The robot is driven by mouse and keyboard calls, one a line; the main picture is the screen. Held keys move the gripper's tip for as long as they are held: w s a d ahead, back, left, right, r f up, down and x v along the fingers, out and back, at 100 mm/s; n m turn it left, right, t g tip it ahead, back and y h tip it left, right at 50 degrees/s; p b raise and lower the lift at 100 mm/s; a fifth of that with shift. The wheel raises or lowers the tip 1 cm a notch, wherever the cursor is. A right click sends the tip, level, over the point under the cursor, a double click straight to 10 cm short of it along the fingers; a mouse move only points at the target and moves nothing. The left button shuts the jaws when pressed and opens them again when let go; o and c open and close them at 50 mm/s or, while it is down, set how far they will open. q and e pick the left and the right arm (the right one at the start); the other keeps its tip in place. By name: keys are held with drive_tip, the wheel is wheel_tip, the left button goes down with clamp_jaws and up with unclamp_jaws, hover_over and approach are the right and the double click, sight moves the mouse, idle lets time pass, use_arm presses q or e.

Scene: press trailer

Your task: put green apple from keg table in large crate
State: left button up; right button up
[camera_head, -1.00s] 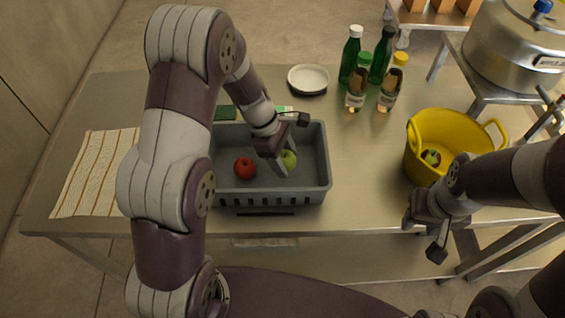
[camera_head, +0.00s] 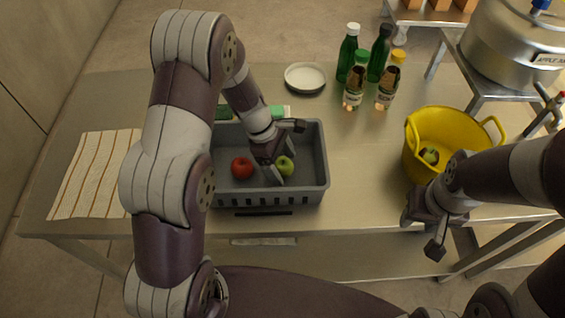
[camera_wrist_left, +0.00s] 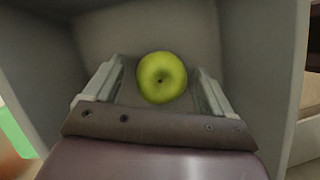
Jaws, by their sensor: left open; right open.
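A green apple (camera_head: 285,166) lies in the grey crate (camera_head: 318,165) on the table, to the right of a red apple (camera_head: 242,168). My left gripper (camera_head: 277,172) reaches down into the crate at the green apple. In the left wrist view the green apple (camera_wrist_left: 162,77) sits between the two open fingers, with a gap on either side. My right gripper (camera_head: 428,215) is open and empty at the table's front edge, in front of the yellow tub (camera_head: 412,160). Another green fruit (camera_head: 430,155) shows inside the tub.
Several bottles (camera_head: 368,70) stand at the back right, near a white bowl (camera_head: 305,77). A striped cloth (camera_head: 92,175) lies at the left. A large metal pot (camera_head: 515,45) stands at the far right. The table between crate and tub is clear.

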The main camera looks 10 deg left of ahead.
use_arm(q)
drive_tip(key=s+v, duration=0.1)
drive_tip(key=v, duration=1)
drive_tip(key=s+a+m+t+y, duration=0.1)
drive_tip(key=s+m+y, duration=0.3)
drive_tip(key=s+m, duration=0.9)
drive_tip(key=m+t, duration=0.1)
drive_tip(key=m, duration=0.3)
drive_tip(key=shift+a, duration=0.4)
drive_tip(key=shift+s, duration=0.1)
